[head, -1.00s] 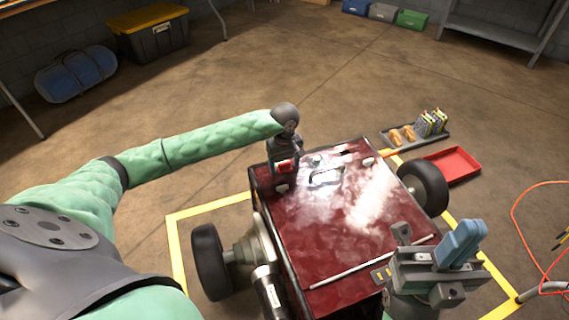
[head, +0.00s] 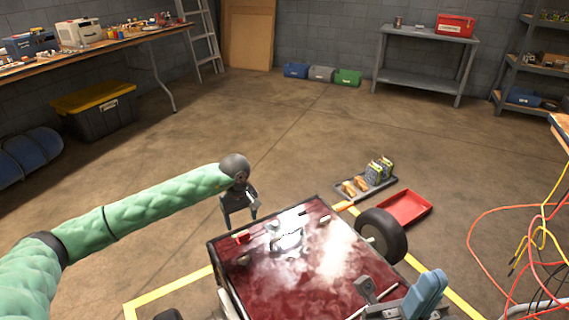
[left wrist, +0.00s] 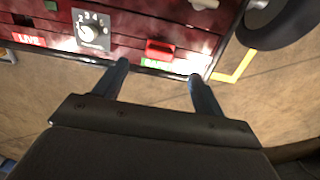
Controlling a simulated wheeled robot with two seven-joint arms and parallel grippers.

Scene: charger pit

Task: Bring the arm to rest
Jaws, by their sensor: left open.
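My left gripper (head: 240,214) hangs at the far left corner of the red wheeled machine (head: 320,262), at the end of my green-sleeved arm. In the left wrist view its two fingers (left wrist: 161,74) are apart with nothing between them. Ahead of the fingers is the machine's panel edge, with a red switch (left wrist: 160,50), a numbered dial (left wrist: 92,32) and a red "LIVE" label (left wrist: 30,40). My right gripper (head: 395,306) is low in the head view, over the machine's near right part, cut by the frame. A blue piece (head: 425,295) shows at it; whether its jaws are shut is unclear.
A grey tray with several small parts (head: 368,182) and an empty red tray (head: 405,208) lie on the floor right of the machine. A black wheel (head: 380,235) sticks out there. Loose cables (head: 530,240) hang at the right.

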